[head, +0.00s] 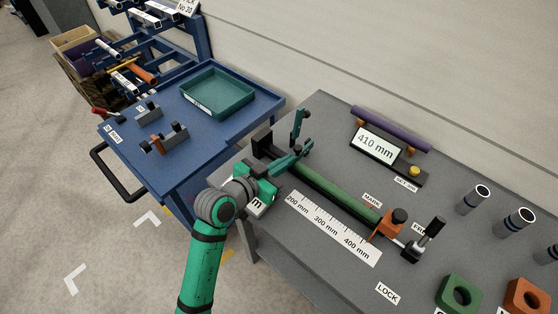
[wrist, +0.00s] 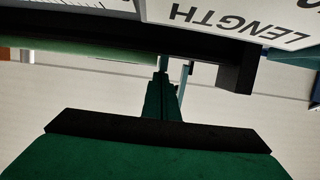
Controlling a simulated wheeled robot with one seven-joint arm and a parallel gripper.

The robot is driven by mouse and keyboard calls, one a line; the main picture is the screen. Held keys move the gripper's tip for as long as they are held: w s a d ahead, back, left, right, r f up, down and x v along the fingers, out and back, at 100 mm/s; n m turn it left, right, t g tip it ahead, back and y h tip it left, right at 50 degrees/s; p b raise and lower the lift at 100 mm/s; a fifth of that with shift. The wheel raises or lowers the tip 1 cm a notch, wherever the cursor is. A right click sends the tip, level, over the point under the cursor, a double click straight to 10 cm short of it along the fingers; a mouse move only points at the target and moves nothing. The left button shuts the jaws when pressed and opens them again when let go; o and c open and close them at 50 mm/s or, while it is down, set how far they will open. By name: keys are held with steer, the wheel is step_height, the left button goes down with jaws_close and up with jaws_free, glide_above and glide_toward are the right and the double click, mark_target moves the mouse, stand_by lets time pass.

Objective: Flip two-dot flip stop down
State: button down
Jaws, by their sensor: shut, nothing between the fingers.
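A teal flip stop (head: 298,122) with dark parts stands upright near the left end of the rail on the grey bench. Its dots are too small to see, so I cannot tell whether it is the two-dot one. My gripper (head: 306,149) is shut and empty, reaching over the rail's left end just in front of this stop. In the wrist view my gripper (wrist: 163,74) has its fingers together, and a thin teal upright piece (wrist: 185,78) shows just right of the tips. I cannot tell whether they touch.
A green tube (head: 335,190) lies along the rail behind a millimetre scale (head: 330,228). An orange stop (head: 387,226) and a black-handled clamp (head: 424,240) stand at its right end. A 410 mm display (head: 377,144) is behind. A blue cart (head: 180,137) with a green tray (head: 217,112) stands left.

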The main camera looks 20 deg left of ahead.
steer(key=shift+a+f, duration=0.1)
steer(key=shift+f, duration=0.25)
steer(key=shift+r, duration=0.1)
step_height(320, 180, up, 4)
steer(key=shift+s+a+f, duration=0.45)
steer(key=shift+s+f, duration=0.05)
steer(key=shift+s, duration=1)
steer(key=shift+s+a+f, duration=0.4)
steer(key=shift+s+f, duration=0.1)
steer(key=shift+s, duration=1)
steer(key=shift+s+a+f, duration=0.45)
steer(key=shift+s+f, duration=0.05)
steer(key=shift+s, duration=1)
steer(key=shift+w, duration=0.1)
